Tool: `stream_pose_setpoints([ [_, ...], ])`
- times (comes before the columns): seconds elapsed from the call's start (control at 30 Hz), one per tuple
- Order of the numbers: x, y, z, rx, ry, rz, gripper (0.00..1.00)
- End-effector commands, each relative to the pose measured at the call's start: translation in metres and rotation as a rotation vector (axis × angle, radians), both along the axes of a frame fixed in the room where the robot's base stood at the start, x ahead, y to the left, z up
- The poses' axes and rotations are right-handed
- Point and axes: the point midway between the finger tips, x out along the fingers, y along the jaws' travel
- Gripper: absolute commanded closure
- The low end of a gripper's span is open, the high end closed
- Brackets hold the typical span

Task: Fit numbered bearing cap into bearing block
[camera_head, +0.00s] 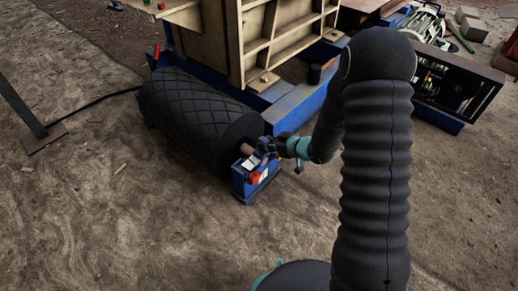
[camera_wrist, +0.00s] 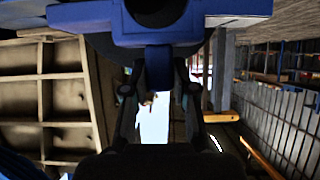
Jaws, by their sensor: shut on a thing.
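My gripper (camera_head: 275,146) is at the right of the roller's near end, just above the blue bearing block (camera_head: 242,189). It is shut on a blue part that I take to be the bearing cap (camera_head: 265,143). In the wrist view the blue cap (camera_wrist: 100,17) spans the top, with its middle tab between my gripper's two fingers (camera_wrist: 158,70). The bearing block stands on the ground around the end of a brownish shaft (camera_head: 247,149). The block has a white label and a red part on its front. No number is readable. I cannot tell whether cap and block touch.
A black diamond-patterned roller (camera_head: 190,108) lies behind and left of the block. A blue frame (camera_head: 290,105) with a ribbed tan panel (camera_head: 285,35) stands behind. A dark open cabinet (camera_head: 455,85) is at the right. The dirt floor in front is clear.

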Motion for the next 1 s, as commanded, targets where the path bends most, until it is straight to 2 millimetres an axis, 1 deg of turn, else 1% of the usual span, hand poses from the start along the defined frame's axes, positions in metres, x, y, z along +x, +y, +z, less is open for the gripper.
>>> stream_pose_setpoints([
  [0.03, 0.009, 0.005, -0.007, 0.001, -0.002, 0.002, 1.0],
  [0.2, 0.035, 0.021, -0.024, 0.002, -0.003, 0.0, 1.0],
  [0.4, 0.054, 0.032, -0.036, 0.002, -0.002, -0.001, 1.0],
  [0.53, 0.058, 0.034, -0.04, 0.002, -0.003, -0.002, 1.0],
  [0.63, 0.058, 0.034, -0.047, 0.002, -0.001, -0.001, 1.0],
  [0.8, 0.057, 0.034, -0.07, 0.002, 0.001, -0.002, 1.0],
  [0.87, 0.057, 0.034, -0.076, 0.001, 0.0, -0.001, 1.0],
  [1.0, 0.058, 0.034, -0.078, 0.002, -0.004, -0.001, 1.0],
])
